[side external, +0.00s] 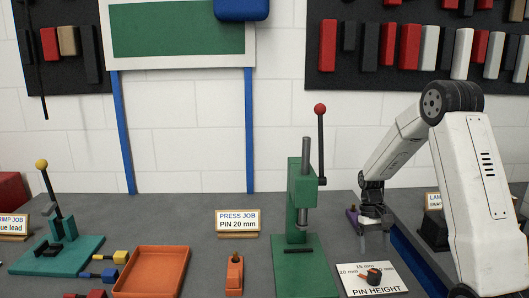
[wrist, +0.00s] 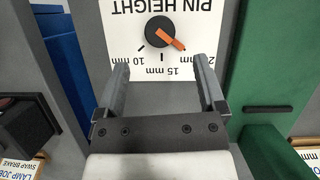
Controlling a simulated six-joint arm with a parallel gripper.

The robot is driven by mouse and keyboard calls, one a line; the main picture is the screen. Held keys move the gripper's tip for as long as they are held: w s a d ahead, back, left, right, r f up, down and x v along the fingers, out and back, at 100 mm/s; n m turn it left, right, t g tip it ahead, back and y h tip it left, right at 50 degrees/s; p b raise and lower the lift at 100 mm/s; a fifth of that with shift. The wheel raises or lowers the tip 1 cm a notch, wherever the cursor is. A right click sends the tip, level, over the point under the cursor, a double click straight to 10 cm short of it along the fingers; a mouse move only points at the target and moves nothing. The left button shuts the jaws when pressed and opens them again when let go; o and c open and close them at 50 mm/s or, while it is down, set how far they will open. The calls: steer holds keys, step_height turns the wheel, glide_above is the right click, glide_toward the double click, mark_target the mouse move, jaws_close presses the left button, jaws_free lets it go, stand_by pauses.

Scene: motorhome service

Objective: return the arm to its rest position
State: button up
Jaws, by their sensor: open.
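My gripper (side external: 376,238) hangs pointing down at the right of the bench, just behind the white PIN HEIGHT plate (side external: 352,284). In the wrist view my gripper (wrist: 162,72) has its two fingers spread apart with nothing between them. The plate (wrist: 125,68) lies beyond the fingertips, with a black knob (wrist: 155,31) and an orange pointer (wrist: 174,43). The pointer is angled toward the 20 mm marking, which is partly hidden by a finger. The fingers appear apart from the knob. No rest position is marked in view.
A green press (side external: 300,205) with a red-balled lever stands left of my gripper. A small orange block (side external: 234,274), an orange tray (side external: 152,272) and a teal crimp tool (side external: 58,252) are farther left. A blue strip (side external: 415,262) and a dark lamp stand (side external: 433,233) are at right.

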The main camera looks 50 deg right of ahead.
steer(key=shift+a, duration=0.15)
steer(key=w+a+r+n+t+h, duration=0.1)
steer(key=a+n+t, duration=0.2)
steer(key=a, duration=0.8)
steer(key=w+a+n+t+h, duration=0.1)
steer(key=a+n+t, duration=0.2)
steer(key=a, duration=0.9)
steer(key=shift+a+r+n+h, duration=0.3)
steer(key=shift+r+n+h, duration=0.1)
steer(key=shift+n, duration=0.6)
